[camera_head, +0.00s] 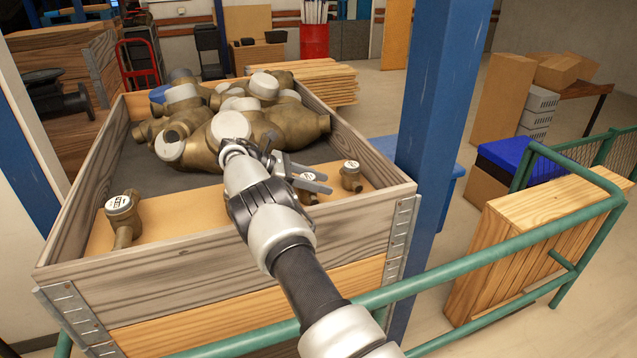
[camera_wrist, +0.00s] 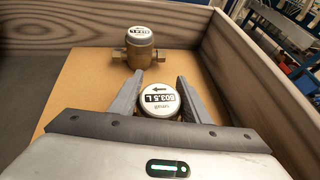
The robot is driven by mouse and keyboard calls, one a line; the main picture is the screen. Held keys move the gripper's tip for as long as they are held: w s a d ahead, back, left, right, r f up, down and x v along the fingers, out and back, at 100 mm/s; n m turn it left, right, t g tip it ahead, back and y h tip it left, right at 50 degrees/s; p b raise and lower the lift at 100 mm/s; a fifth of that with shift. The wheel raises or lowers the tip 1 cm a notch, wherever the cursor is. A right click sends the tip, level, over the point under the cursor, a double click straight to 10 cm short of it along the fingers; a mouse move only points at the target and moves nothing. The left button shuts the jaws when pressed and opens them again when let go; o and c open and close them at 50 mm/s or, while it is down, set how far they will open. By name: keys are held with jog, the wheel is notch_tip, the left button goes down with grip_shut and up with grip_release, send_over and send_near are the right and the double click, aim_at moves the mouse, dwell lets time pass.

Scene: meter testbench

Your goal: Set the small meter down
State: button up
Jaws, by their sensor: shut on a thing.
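In the head view the held small meter (camera_head: 307,196) shows partly behind my gripper (camera_head: 318,180), low over the tan board (camera_head: 205,208) in the wooden crate. I cannot tell whether it touches the board. A second small meter (camera_head: 351,176) stands upright to its right, and it also shows beyond the fingertips in the wrist view (camera_wrist: 139,48).
Another small meter (camera_head: 122,215) stands at the board's left end. Large brass meters (camera_head: 225,130) are heaped at the back of the crate (camera_head: 240,258). Crate walls surround the board. A blue post (camera_head: 437,120) and green railing (camera_head: 480,255) stand close by. Board between the left meter and my gripper is clear.

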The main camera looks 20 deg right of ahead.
jog(key=shift+r, duration=0.15)
jog(key=o, duration=1)
jog(key=shift+f, duration=0.3)
jog(key=shift+c, duration=0.2)
jog(key=o, duration=0.4)
jog(key=shift+r, duration=0.1)
jog(key=shift+o, duration=0.2)
jog(key=shift+r, duration=0.1)
